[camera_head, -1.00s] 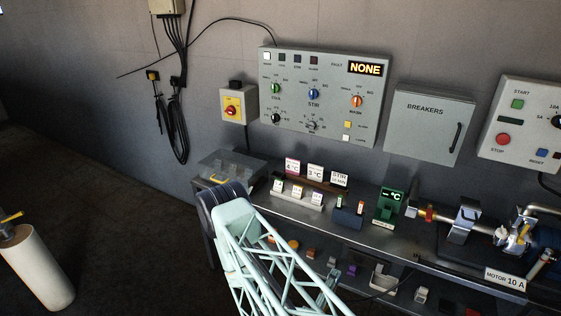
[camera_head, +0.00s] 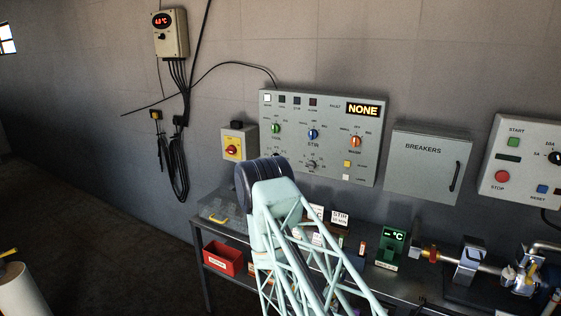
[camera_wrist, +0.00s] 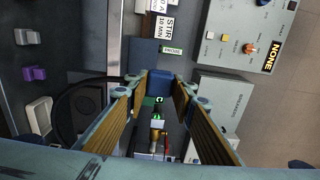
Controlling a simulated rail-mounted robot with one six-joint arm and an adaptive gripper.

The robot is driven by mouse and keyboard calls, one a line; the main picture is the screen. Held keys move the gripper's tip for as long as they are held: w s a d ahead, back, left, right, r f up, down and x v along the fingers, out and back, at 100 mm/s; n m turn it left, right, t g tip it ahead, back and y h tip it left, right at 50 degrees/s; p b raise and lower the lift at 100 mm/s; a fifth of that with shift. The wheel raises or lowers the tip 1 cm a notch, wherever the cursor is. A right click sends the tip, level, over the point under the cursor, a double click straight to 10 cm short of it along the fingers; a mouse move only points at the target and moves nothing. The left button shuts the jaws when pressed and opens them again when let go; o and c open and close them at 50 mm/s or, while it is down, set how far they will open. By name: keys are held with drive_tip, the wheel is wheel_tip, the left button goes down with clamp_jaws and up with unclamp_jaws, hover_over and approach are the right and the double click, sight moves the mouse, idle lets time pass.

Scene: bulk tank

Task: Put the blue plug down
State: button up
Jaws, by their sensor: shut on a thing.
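In the wrist view my gripper (camera_wrist: 160,85) is shut on a blue piece (camera_wrist: 160,82), which appears to be the blue plug. It sits between the fingertips, and its lower end is hidden. Behind it, the dark blue block (camera_wrist: 143,53) and a green PROBE label (camera_wrist: 171,50) show on the bench. I cannot tell whether the plug touches anything. In the head view my arm hides the gripper and the plug.
The bench carries a green display (camera_head: 391,246), a STIR card (camera_head: 339,218) and a clear tray (camera_head: 222,214). A red bin (camera_head: 223,259) is below at left. The control panel (camera_head: 300,150) and breaker box (camera_head: 428,165) are on the wall behind.

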drive_tip(key=shift+w+d+r, duration=0.2)
drive_tip(key=shift+w+r, duration=0.35)
drive_tip(key=shift+r, duration=0.2)
drive_tip(key=shift+w+d+r, duration=0.25)
drive_tip(key=shift+w+r, duration=0.25)
drive_tip(key=shift+r, duration=0.3)
drive_tip(key=shift+w+d+r, duration=0.2)
drive_tip(key=shift+w+r, duration=0.35)
drive_tip(key=shift+r, duration=0.2)
